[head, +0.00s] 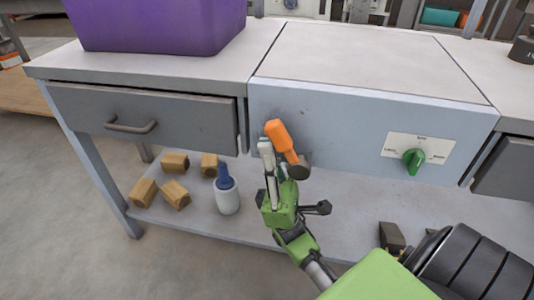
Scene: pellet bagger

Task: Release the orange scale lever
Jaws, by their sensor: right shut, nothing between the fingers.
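The orange scale lever (279,136) stands out from the front of the grey scale housing (340,104), tilted with its orange grip up and to the left. Its lower end meets a dark round pivot (299,168). My right gripper (267,148), on a green and black arm, is just left of the lever with its fingers pointing up. The fingers are shut and empty. They overlap the lever's left edge in the picture; I cannot tell whether they touch it. My left gripper is not in view.
A green rotary knob (414,161) sits on a white label plate at the housing's right. A purple bin (155,25) stands on the bench above a drawer (150,118). Wooden blocks (175,195) and a white bottle with a blue top (226,195) are on the lower shelf.

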